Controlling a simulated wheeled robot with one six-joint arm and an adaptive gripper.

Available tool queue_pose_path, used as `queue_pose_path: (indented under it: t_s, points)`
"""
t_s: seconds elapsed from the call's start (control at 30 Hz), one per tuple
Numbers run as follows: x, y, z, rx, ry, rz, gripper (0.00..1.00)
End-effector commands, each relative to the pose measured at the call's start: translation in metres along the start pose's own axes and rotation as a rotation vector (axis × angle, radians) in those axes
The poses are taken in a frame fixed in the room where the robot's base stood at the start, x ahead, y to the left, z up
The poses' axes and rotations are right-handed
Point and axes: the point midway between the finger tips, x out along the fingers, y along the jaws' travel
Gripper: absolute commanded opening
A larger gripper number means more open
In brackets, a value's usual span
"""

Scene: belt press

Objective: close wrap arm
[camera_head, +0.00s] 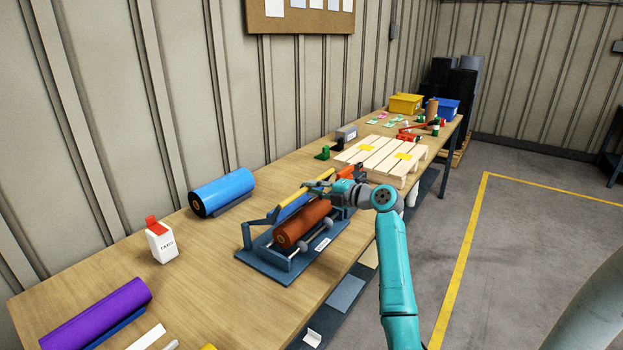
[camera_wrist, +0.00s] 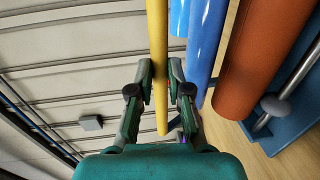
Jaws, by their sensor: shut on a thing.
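The wrap machine has a blue base (camera_head: 265,262) on the bench, with a rust-brown roller (camera_head: 302,224) and a blue roller (camera_head: 294,206) beside it. The wrap arm shows as a yellow bar (camera_head: 316,185) above and behind the rollers. In the wrist view the yellow bar (camera_wrist: 157,50) runs between my fingers, with its end just past them. My gripper (camera_wrist: 160,85) is shut around this bar. In the head view my gripper (camera_head: 340,180) is at the right end of the machine, partly hidden by my wrist. The brown roller (camera_wrist: 262,60) is to the right in the wrist view.
A blue roll (camera_head: 222,190), a white carton (camera_head: 160,241) and a purple roll (camera_head: 97,315) are on the left of the bench. A wooden pallet (camera_head: 380,155) lies behind my gripper. Bare bench top lies between the carton and the machine.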

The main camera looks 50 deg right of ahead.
Motion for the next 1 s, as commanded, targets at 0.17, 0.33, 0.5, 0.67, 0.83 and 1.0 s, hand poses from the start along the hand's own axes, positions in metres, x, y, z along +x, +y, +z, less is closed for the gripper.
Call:
queue_pose_path:
  t_s: [0.17,0.33,0.5,0.67,0.83,1.0]
  points:
    - [-0.003,-0.023,-0.001,0.009,0.002,-0.015,0.0]
    - [-0.005,-0.031,-0.002,0.008,0.002,-0.018,0.0]
    - [-0.005,-0.035,-0.002,0.009,0.004,-0.021,0.0]
    - [-0.006,-0.035,-0.003,0.009,0.006,-0.022,0.0]
    - [-0.006,-0.035,-0.003,0.01,0.006,-0.023,0.0]
    - [-0.006,-0.034,-0.003,0.01,0.006,-0.02,0.43]
